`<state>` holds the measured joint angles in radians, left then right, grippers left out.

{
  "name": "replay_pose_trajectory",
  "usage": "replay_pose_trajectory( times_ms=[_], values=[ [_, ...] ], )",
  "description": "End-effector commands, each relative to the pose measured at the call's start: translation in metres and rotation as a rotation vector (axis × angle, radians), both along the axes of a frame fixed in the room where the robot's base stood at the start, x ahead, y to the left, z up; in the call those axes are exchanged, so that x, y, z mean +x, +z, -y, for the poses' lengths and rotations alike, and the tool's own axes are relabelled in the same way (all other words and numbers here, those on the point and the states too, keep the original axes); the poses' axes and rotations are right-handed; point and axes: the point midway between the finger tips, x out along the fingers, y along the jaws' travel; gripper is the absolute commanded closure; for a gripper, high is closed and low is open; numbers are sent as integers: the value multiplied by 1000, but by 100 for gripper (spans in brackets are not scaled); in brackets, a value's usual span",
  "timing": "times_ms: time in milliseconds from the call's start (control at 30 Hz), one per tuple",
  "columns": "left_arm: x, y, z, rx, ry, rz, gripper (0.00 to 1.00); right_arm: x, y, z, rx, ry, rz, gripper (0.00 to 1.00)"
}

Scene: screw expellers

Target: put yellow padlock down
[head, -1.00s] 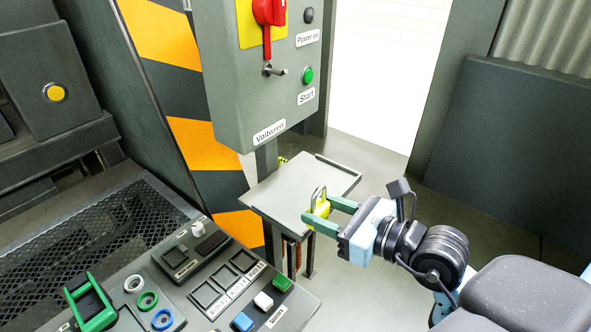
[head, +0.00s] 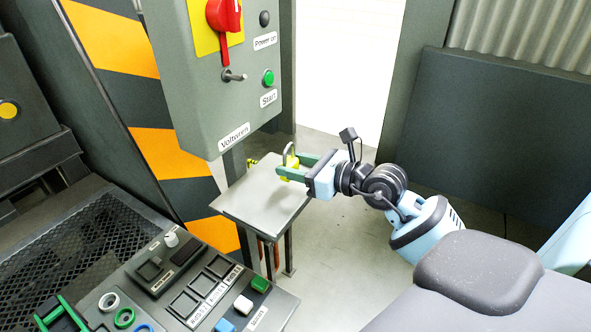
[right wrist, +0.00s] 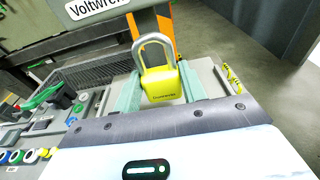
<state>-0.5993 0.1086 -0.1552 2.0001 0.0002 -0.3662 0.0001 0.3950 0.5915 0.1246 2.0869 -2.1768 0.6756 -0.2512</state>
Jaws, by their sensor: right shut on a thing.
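The yellow padlock (head: 290,172) with its grey shackle is upright between the green fingers of my right gripper (head: 297,167). In the right wrist view the padlock (right wrist: 161,84) sits between both fingers, shackle up, and the gripper is shut on it. In the head view it is over the small grey shelf (head: 245,205) below the control box; I cannot tell whether it touches the surface. The fingers hide part of its body. My left gripper is not in view.
The control box (head: 205,110) with a red switch (head: 224,15) and a green button (head: 268,77) rises behind the shelf. A button console (head: 190,290) lies at the front left. The near part of the shelf is bare.

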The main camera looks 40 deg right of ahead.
Motion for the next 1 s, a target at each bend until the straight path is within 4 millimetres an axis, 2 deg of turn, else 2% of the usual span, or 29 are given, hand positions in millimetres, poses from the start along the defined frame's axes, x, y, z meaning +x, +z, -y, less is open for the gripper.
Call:
replay_pose_trajectory(
  times_ms=[133,467,600,700,1000],
  values=[
    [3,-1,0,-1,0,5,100,16,-2,12,-1,-1,0,83],
    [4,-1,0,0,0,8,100,27,-3,21,-1,-2,0,83],
    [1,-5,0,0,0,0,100,26,-26,21,1,0,-6,83],
    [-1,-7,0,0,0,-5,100,27,-36,21,-1,0,-2,83],
    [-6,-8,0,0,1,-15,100,27,-38,21,-1,0,1,83]
  ],
)
